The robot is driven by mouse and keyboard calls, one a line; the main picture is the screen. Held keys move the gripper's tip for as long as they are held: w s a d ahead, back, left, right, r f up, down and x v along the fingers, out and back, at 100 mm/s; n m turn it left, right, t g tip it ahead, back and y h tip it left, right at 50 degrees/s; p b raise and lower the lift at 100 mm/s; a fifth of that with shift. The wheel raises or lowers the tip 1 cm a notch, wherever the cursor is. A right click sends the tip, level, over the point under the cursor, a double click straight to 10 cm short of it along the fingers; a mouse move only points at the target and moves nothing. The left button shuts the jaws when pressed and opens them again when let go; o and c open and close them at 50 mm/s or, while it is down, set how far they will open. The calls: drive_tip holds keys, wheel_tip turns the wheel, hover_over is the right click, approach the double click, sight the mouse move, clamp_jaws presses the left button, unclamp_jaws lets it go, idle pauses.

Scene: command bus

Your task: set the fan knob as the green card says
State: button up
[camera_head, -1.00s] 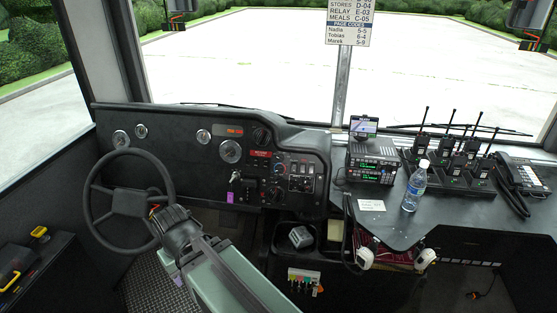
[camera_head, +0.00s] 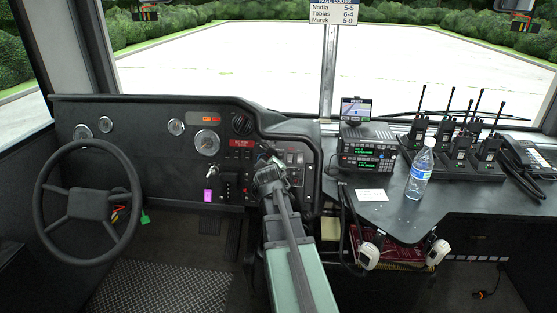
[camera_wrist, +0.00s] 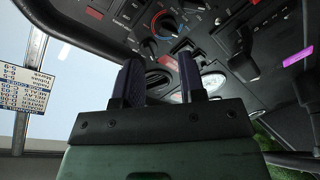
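My gripper (camera_head: 268,165) is in front of the right part of the dashboard panel and covers some of its controls. In the wrist view my gripper (camera_wrist: 157,68) has its two dark fingers apart with nothing held between them. Beyond the fingertips is a dial with a red and blue ring (camera_wrist: 166,22), with more round knobs near it. I cannot tell which knob is the fan knob. A small green tag-like piece (camera_head: 145,217) hangs by the steering wheel. I cannot tell if it is the green card, and no writing on it is readable.
The steering wheel (camera_head: 88,203) is left of the arm. A pink tag (camera_head: 208,195) is on the dash. To the right, the console counter (camera_head: 400,215) holds a radio stack (camera_head: 366,152), a white card (camera_head: 371,195), a water bottle (camera_head: 419,172) and several handheld radios (camera_head: 459,150).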

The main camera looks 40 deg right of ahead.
sight(264, 148)
drive_tip(key=w+d, duration=0.2)
drive_tip(key=w, duration=0.1)
drive_tip(key=w+d+n+t+b, duration=0.1)
drive_tip(key=w, duration=0.2)
drive_tip(key=w+d+r+n+t+b, duration=0.1)
drive_tip(key=w+d, duration=0.1)
drive_tip(key=w, duration=0.2)
drive_tip(key=shift+d, duration=0.35)
drive_tip(key=shift+r, duration=0.1)
drive_tip(key=shift+c, duration=0.3)
clamp_jaws()
